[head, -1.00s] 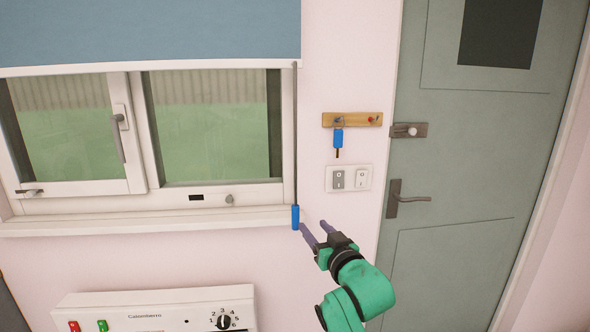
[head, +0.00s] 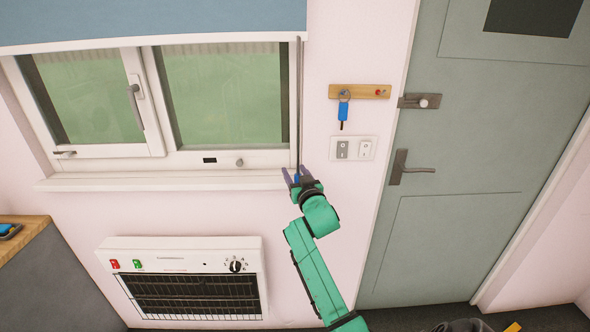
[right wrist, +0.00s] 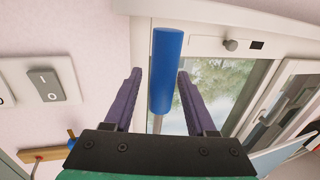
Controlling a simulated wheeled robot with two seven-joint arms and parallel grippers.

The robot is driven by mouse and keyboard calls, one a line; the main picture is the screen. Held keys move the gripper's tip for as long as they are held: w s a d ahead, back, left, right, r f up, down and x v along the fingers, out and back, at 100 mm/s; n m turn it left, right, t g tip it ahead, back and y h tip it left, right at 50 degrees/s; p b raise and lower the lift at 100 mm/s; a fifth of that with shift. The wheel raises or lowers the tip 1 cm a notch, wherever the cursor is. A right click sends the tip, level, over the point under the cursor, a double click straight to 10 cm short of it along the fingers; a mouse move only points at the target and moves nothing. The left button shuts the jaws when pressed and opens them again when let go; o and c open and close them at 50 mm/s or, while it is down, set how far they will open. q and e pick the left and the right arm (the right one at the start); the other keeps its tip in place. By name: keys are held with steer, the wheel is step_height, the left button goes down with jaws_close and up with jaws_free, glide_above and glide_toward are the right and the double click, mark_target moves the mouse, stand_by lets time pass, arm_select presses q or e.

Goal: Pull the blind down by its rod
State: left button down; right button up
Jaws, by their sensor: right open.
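The blue blind (head: 150,18) covers the top of the window, with its pale bottom bar above the glass. A thin grey rod (head: 298,110) hangs from the bar's right end. The rod's blue handle (head: 297,178) is at sill height in the head view, mostly hidden by my right gripper (head: 297,172). In the right wrist view the blue handle (right wrist: 166,70) lies between the two purple fingers of my right gripper (right wrist: 156,85), with gaps on both sides. The right gripper is open. My left gripper is not in view.
The white window sill (head: 170,182) is beside the handle. A wall heater (head: 185,280) is below. To the right are a key rack (head: 360,91) with a blue-tagged key, light switches (head: 352,148) and a grey-green door (head: 450,230). A wooden-topped cabinet (head: 22,236) is at the left.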

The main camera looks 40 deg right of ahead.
steer(key=shift+w, duration=0.2)
steer(key=shift+s, duration=0.1)
jaws_close()
stand_by(1.2)
